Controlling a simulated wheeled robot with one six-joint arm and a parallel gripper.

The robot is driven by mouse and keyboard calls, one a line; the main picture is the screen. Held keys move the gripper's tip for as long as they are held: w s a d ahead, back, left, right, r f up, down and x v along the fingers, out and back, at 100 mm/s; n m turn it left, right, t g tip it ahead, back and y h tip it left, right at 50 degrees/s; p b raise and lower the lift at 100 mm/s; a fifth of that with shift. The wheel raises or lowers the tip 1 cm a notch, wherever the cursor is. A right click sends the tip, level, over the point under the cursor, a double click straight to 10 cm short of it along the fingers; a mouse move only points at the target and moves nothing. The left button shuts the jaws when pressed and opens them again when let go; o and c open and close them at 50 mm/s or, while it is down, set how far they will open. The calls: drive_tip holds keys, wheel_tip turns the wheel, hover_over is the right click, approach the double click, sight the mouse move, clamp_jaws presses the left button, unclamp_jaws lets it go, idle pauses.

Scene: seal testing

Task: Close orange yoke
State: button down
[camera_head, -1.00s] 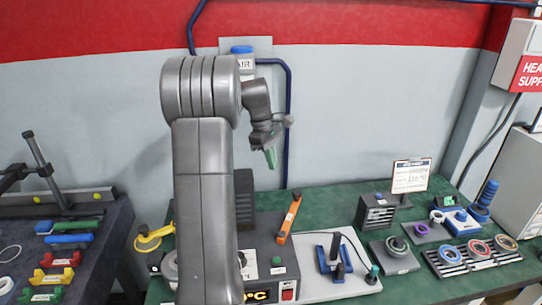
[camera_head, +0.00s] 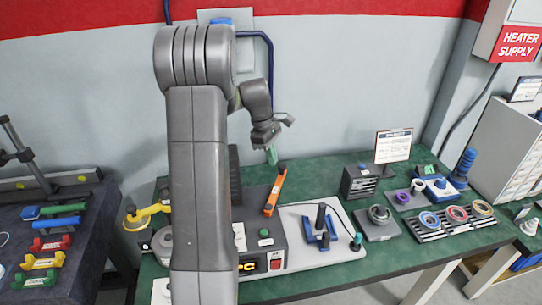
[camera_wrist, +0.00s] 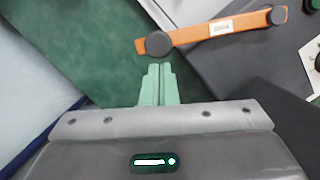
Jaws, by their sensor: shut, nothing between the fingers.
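The orange yoke (camera_head: 274,192) is a flat orange bar standing tilted up from the grey heater unit (camera_head: 263,245). In the wrist view the yoke (camera_wrist: 205,34) runs across the top, with a dark round knob at its near end and a white label on it. My gripper (camera_head: 271,156) is above the yoke's upper end in the head view. In the wrist view its green fingers (camera_wrist: 158,70) are shut together and empty, just below the dark knob. I cannot tell whether they touch it. My arm hides part of the heater unit.
A white plate with a blue fixture (camera_head: 321,236) lies right of the heater unit. A yellow clamp (camera_head: 146,213) is at the left. Ring trays (camera_head: 455,224) and a sign (camera_head: 394,146) are further right. The green table between is partly clear.

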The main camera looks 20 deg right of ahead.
drive_tip(key=shift+d, duration=0.15)
drive_tip(key=s+d+m+y+p, duration=0.1)
drive_tip(key=s+d+m, duration=0.3)
drive_tip(key=s+m, duration=0.2)
drive_tip(key=s+d+m+y+p, duration=0.1)
drive_tip(key=s+d+m, duration=0.3)
drive_tip(key=s+m, duration=0.2)
drive_tip(key=shift+s+m+y, duration=0.3)
drive_tip(key=shift+s+m, duration=0.1)
drive_tip(key=shift+s, duration=0.9)
drive_tip(key=shift+g, duration=0.3)
drive_tip(key=shift+p, duration=0.3)
